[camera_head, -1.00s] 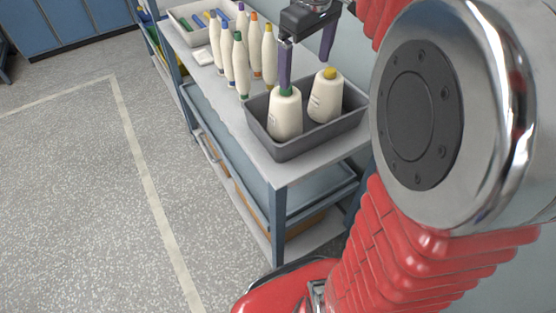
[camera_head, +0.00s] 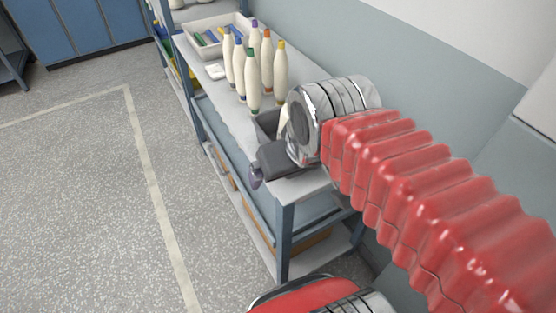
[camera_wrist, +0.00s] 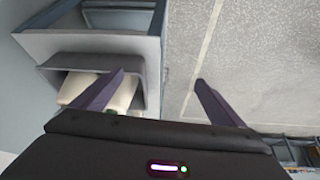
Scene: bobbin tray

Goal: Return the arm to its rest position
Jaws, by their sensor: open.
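My gripper (camera_wrist: 159,82) is open and empty in the wrist view, its two purple fingers wide apart. In the head view my gripper (camera_head: 256,176) is at the front end of the shelf top, with its fingers mostly hidden. The grey tray (camera_head: 265,128) is largely hidden behind my wrist there. My arm reaches in from the right of the head view.
Several upright cream bobbins with coloured tips (camera_head: 252,80) stand behind the tray on the shelf unit (camera_head: 215,88). A white box (camera_head: 193,45) of coloured items is farther back. A grey wall is close on the right. Open floor with pale lines (camera_head: 140,150) is on the left.

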